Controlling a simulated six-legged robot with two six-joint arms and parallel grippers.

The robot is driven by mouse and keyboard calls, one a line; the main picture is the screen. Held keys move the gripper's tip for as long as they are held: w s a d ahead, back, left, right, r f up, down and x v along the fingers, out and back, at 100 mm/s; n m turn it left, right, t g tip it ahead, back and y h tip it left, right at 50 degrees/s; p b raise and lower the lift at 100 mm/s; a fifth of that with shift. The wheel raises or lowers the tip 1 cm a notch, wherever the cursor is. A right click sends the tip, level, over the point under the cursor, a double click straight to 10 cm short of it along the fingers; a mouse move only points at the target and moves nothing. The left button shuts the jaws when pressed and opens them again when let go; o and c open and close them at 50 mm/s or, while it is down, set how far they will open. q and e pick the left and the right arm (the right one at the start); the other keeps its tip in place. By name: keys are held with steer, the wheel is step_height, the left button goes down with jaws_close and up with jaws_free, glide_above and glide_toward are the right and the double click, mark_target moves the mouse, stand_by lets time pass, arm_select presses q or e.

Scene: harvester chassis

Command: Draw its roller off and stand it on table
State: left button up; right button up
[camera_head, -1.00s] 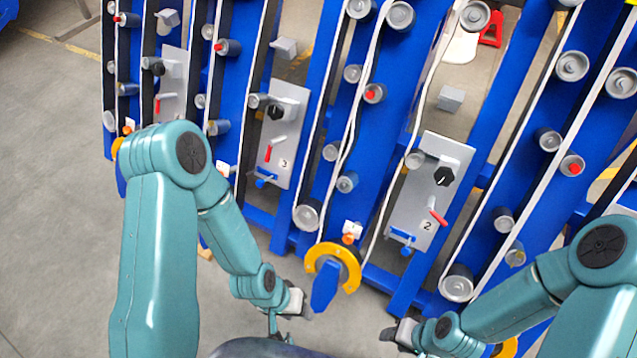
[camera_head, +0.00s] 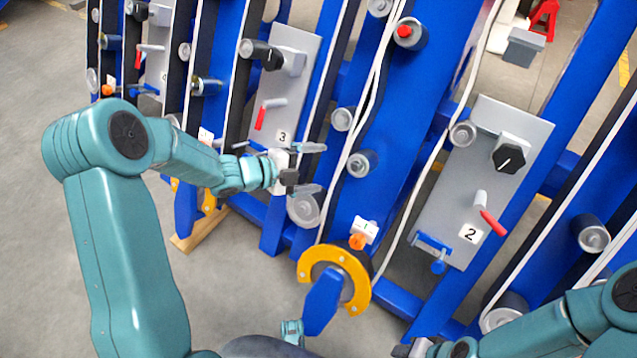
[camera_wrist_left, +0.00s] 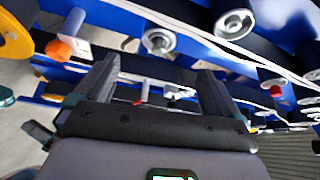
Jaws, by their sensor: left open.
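Several grey rollers sit on pegs along the blue row units of the chassis. Near my left gripper (camera_head: 318,168) are one roller (camera_head: 360,163), one above it (camera_head: 343,120), and a larger one (camera_head: 306,209) just below, partly behind the lower finger. A red-centred roller (camera_head: 410,33) is higher on the same unit. The left gripper is open and empty, its fingers pointing right toward the unit. In the left wrist view two grey rollers (camera_wrist_left: 158,40) (camera_wrist_left: 234,22) lie beyond the fingers. My right gripper (camera_head: 412,347) is at the bottom edge, its jaws unclear. No table is recognisable.
Grey panels numbered 3 (camera_head: 284,95) and 2 (camera_head: 480,180) carry black knobs and red-handled levers. A yellow ring on a blue bracket (camera_head: 336,275) stands low in the middle. White cables (camera_head: 375,100) run along the units. Open floor (camera_head: 40,150) lies left.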

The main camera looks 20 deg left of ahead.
mark_target(364, 164)
arm_select(q)
steer(key=b+x, duration=0.3)
steer(key=x, duration=1.1)
steer(key=shift+w+d+f, duration=0.2)
steer(key=shift+w+d+f+b, duration=0.15)
steer(key=shift+w+d+b, duration=0.2)
steer(key=shift+w, duration=0.15)
steer(key=c, duration=1.5)
steer(key=shift+s+a+r, duration=0.2)
steer(key=shift+s+r, duration=0.4)
steer(key=shift+s, duration=0.4)
steer(key=shift+s+a+r, duration=0.2)
steer(key=shift+s+r, duration=0.4)
steer(key=shift+s, duration=0.45)
steer(key=shift+s+a+r, duration=0.2)
steer(key=shift+s+r, duration=0.4)
steer(key=shift+s, duration=0.4)
steer(key=shift+s+a+r, duration=0.15)
steer(key=shift+s+r, duration=0.25)
steer(key=shift+s, duration=0.3)
steer(key=shift+s+a+r, duration=0.1)
steer(key=shift+s+r, duration=0.35)
steer(key=shift+s, duration=0.25)
steer(key=shift+s+a+r, duration=0.15)
steer(key=shift+s+r, duration=0.25)
steer(key=shift+s, duration=0.25)
